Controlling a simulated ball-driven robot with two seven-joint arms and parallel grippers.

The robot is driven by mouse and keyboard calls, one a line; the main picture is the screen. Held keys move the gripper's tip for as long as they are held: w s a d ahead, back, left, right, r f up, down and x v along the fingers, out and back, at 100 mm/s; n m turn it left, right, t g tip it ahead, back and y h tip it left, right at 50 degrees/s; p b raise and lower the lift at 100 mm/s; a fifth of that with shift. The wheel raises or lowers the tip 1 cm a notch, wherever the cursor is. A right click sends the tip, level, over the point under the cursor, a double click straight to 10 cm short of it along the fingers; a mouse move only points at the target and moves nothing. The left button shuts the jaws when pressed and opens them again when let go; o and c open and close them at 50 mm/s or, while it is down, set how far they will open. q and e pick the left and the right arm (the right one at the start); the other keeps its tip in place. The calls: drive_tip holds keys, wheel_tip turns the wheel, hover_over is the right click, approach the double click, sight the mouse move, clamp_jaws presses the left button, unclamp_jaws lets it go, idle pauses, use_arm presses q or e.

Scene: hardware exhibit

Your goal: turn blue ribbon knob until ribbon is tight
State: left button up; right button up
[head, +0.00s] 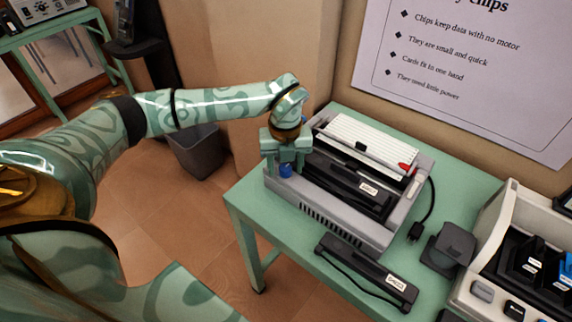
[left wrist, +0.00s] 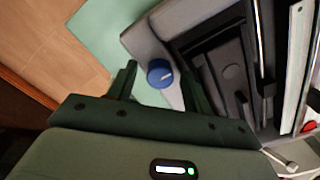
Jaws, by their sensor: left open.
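The blue ribbon knob (head: 286,170) sits at the left end of a grey printer (head: 320,222) on a green table. In the left wrist view the knob (left wrist: 160,73) is round with a pale mark on its face. My left gripper (head: 283,163) is over the printer's left end, right at the knob. In the left wrist view its two fingers (left wrist: 157,82) are open, one on each side of the knob, with a visible gap on the left. I cannot tell whether the right finger touches it. The ribbon itself is not clearly visible. My right gripper is not in view.
A black labelled bar (head: 366,275) with a cord lies on the table in front of the printer. A dark grey device (head: 448,249) and a cream case (head: 499,255) stand to the right. A bin (head: 197,150) stands on the floor behind the arm.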

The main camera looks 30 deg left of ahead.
use_arm(q)
drive_tip(key=c, duration=1)
drive_tip(key=shift+o, duration=0.2)
drive_tip(key=shift+r, duration=0.1)
